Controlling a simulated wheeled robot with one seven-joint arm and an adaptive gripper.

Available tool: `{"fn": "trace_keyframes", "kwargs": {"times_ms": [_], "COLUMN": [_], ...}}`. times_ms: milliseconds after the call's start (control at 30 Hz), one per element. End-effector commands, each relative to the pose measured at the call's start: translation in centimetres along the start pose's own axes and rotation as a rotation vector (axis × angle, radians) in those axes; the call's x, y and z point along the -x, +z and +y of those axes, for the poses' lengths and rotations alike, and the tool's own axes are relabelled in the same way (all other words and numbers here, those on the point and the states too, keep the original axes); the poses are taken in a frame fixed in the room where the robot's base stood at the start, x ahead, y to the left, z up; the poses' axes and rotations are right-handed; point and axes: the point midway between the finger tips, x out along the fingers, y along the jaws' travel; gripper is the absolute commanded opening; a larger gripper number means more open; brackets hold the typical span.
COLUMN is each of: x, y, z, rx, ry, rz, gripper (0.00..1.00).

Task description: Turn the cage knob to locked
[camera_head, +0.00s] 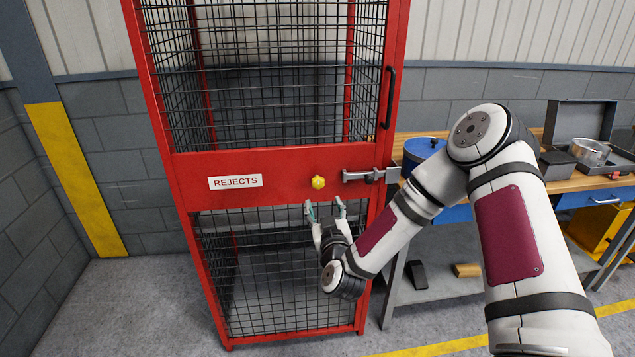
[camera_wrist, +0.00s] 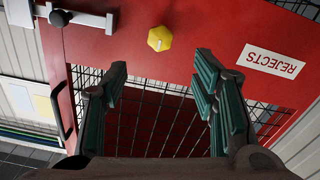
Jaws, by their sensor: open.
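The cage (camera_head: 388,90) is a tall red frame with black wire mesh. Its yellow knob (camera_head: 318,182) sits on the red middle panel, between the white REJECTS label (camera_head: 235,182) and a grey slide bolt (camera_head: 370,175). My gripper (camera_head: 325,208) is just below the knob, open and empty, apart from it. In the wrist view the knob (camera_wrist: 160,38) is beyond the fingertips, between their lines, with a small pale mark on its lower face. The wrist view shows the panel upside down. I cannot tell which setting the knob's mark stands for.
A workbench (camera_head: 625,185) stands right of the cage, with a blue round container (camera_head: 424,148), an open grey case (camera_head: 580,118) and a metal pot (camera_head: 590,151) on it. A black door handle (camera_head: 389,97) sticks out above the bolt. The floor before the cage is clear.

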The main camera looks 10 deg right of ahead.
Motion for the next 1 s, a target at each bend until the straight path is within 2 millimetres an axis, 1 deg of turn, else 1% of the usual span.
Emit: {"fn": "trace_keyframes", "kwargs": {"times_ms": [167, 500, 633, 800, 1000], "x": [-2.2, -8.9, -11.0, -12.8, -13.5], "y": [0.0, 0.0, 0.0, 0.0, 0.0], "z": [0.1, 0.1, 0.1, -0.1, 0.0], "rx": [-0.001, -0.002, -0.001, -0.001, 0.000], "ry": [0.002, 0.002, 0.001, -0.001, -0.001], "rz": [0.001, 0.002, 0.001, 0.000, 0.000], "gripper": [0.54, 0.54, 0.54, 0.54, 0.54]}}
